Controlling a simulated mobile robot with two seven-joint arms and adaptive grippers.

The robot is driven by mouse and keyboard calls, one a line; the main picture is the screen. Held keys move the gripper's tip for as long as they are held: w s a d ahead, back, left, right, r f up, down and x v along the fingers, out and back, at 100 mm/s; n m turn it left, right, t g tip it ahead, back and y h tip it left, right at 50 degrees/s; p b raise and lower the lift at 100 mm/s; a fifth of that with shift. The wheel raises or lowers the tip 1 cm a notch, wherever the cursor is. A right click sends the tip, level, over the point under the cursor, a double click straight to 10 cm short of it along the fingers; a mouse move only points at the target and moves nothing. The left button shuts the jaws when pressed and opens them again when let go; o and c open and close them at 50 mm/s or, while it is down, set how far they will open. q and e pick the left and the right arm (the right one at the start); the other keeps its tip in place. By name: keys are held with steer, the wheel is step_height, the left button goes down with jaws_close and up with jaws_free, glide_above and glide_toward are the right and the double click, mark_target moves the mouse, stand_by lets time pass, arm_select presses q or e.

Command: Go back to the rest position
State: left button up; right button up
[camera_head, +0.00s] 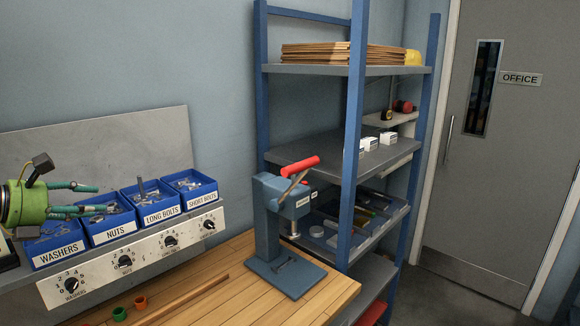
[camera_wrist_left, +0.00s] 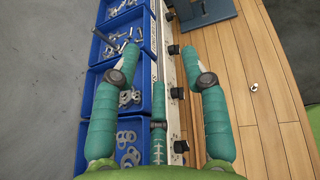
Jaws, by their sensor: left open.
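My left gripper (camera_head: 103,198) has a green body and teal fingers. It comes in from the left edge in the head view, above the blue washers bin (camera_head: 55,245) and nuts bin (camera_head: 110,226). In the left wrist view the fingers (camera_wrist_left: 160,52) are spread apart with nothing held between them. The left finger overlaps the blue bins and the right finger overlaps the wooden bench. My right gripper is in neither view.
The long bolts bin (camera_head: 162,213) and short bolts bin (camera_head: 204,200) stand farther along, behind a dial panel (camera_head: 140,254). A blue press with a red handle (camera_head: 290,270) stands on the wooden bench (camera_head: 232,287). Green (camera_head: 119,314) and orange (camera_head: 140,303) cups are at front.

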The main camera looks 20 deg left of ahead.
arm_select(q)
steer(key=d+f+m+g+h, duration=0.3)
steer(key=d+f+m+g, duration=0.6)
steer(key=d+f, duration=0.95)
steer(key=s+d+f+m+g+y, duration=0.1)
steer(key=s+d+f+m, duration=0.7)
steer(key=d+f+m, duration=0.35)
steer(key=s+d+f+m+y, duration=0.1)
steer(key=s+d+f+m, duration=0.8)
steer(key=d+f+m, duration=0.25)
steer(key=s+a+m+y, duration=0.2)
steer(key=s+a+y, duration=0.3)
steer(key=a, duration=0.1)
step_height(320, 180, down, 27)
steer(key=s+b, duration=0.3)
steer(key=b, duration=0.1)
steer(key=s+a+f+g+b, duration=0.1)
steer(key=s+a+f+b, duration=0.1)
steer(key=s+f, duration=1.2)
steer(key=shift+s+a+f+m+g, duration=0.3)
steer(key=shift+a+f+m+g, duration=0.1)
steer(key=shift+a+f, duration=0.1)
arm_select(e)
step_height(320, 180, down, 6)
